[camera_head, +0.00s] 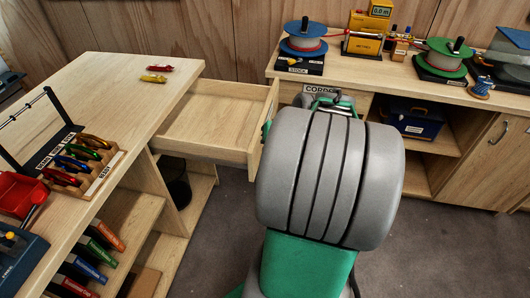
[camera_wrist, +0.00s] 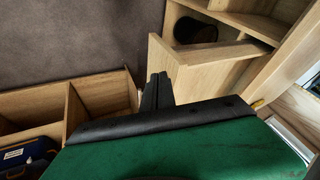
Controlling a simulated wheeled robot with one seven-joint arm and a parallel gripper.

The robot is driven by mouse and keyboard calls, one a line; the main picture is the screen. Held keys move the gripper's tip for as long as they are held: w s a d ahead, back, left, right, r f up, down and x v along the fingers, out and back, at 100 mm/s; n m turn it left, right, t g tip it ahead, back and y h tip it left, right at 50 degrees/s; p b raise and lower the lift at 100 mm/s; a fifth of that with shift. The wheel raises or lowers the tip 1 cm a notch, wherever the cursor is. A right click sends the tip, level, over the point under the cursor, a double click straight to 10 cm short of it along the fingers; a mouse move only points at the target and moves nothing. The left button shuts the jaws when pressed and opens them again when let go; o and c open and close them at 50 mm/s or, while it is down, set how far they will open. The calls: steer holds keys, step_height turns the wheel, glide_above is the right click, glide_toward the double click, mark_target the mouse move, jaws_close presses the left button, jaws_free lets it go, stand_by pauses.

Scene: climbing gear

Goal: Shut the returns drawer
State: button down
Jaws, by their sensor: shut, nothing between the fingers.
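The returns drawer (camera_head: 262,125) sticks well out of the left bench in the head view, and its visible inside is empty. In the wrist view the drawer's wooden front and side (camera_wrist: 215,72) show right of the fingers. My gripper (camera_wrist: 158,88) is shut and empty, with its dark fingertips close beside the outer side of the drawer front. I cannot tell whether they touch it. In the head view my grey and green arm hides the fingers and part of the space right of the drawer front.
The left bench (camera_head: 125,85) holds red and yellow carabiners and a rack of gear. A dark bin (camera_head: 177,182) stands below the drawer. The right counter (camera_head: 375,72) carries cord spools. A blue box (camera_head: 413,117) sits on its shelf. Grey floor is open between them.

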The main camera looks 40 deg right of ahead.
steer(key=s+d+m+t, duration=0.1)
steer(key=s+d+m, duration=0.1)
steer(key=d, duration=0.4)
steer(key=w+a+r+x, duration=0.1)
steer(key=x, duration=1.1)
steer(key=shift+w+a+h, duration=0.25)
steer(key=shift+h, duration=0.05)
